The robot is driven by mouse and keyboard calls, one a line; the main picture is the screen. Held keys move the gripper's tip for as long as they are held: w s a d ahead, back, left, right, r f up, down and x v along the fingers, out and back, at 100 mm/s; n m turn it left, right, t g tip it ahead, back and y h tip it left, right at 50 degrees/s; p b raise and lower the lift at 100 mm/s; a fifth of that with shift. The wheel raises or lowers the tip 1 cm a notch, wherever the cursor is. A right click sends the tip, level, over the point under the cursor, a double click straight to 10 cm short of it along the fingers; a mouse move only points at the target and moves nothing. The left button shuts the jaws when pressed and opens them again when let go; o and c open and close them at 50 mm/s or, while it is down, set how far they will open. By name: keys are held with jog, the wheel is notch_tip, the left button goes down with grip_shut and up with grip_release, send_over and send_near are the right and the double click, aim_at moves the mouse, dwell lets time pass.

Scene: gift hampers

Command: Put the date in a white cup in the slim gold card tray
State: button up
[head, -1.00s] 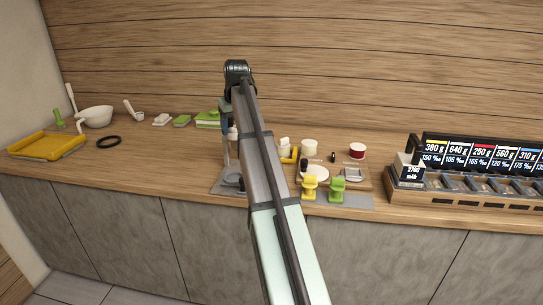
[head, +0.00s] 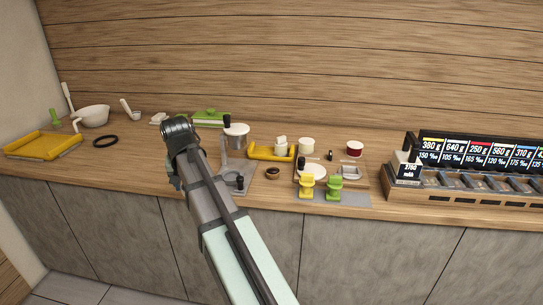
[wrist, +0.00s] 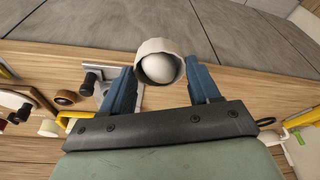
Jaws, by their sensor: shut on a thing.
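My gripper (wrist: 162,84) shows in the wrist view as two blue fingers, shut on a white cup (wrist: 147,47) with a smooth pale round thing (wrist: 158,69) in its mouth. I cannot make out a brown date in it. In the head view my arm hides the cup and the fingertips, above the left-middle of the counter. A yellow, shallow tray (head: 40,145) lies at the far left of the counter, apart from my gripper. I cannot tell whether it is the slim gold card tray.
A white bowl (head: 93,117) and a black ring (head: 105,141) lie between the tray and my arm. A metal stand (head: 238,181), a small brown ring-shaped thing (head: 272,174) and yellow and green clips (head: 334,188) are to the right. A display rack (head: 470,185) fills the far right.

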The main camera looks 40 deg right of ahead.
jog(key=a+n, duration=0.1)
jog(key=a, duration=0.4)
jog(key=w+d+r+n+y, duration=0.15)
jog(key=w+d, duration=0.35)
jog(key=d, duration=1.6)
jog(key=w+d+r+n, duration=0.1)
jog(key=w+d+n, duration=0.3)
jog(key=d, duration=1.7)
jog(key=n, duration=0.3)
send_over(261, 153)
jog(key=s, duration=0.1)
jog(key=shift+m+y, duration=0.25)
jog(key=shift+y, duration=0.2)
jog(key=shift+s+d+f, duration=0.1)
jog(key=shift+s+f, duration=0.05)
jog(key=shift+f, duration=4.75)
jog(key=shift+f, duration=0.1)
jog(key=o, duration=1)
jog(key=shift+o, duration=0.2)
jog(key=v, duration=1.2)
